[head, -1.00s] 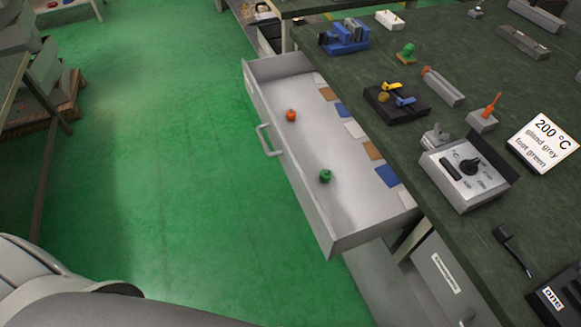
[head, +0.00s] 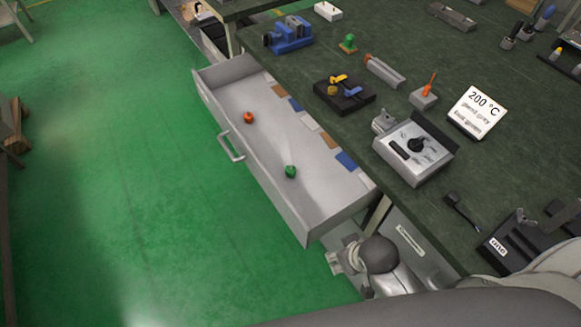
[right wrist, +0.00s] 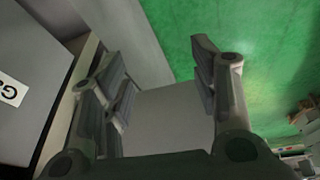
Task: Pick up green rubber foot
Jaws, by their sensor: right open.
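The green rubber foot (head: 290,171) is a small green piece lying on the floor of the open grey drawer (head: 232,174), towards its near end. My right gripper (head: 337,262) is below and to the right of it in the head view, outside the drawer by its near corner. In the right wrist view the right gripper (right wrist: 160,78) has its two fingers spread, with nothing between them. The foot does not show in the right wrist view. My left gripper is not in view.
An orange piece (head: 249,117) lies farther along the drawer. The bench (head: 385,125) holds a control box (head: 412,152), a sign (head: 478,112) reading 200 °C, a blue vise (head: 289,35) and a green part (head: 348,43). The green floor left of the drawer is clear.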

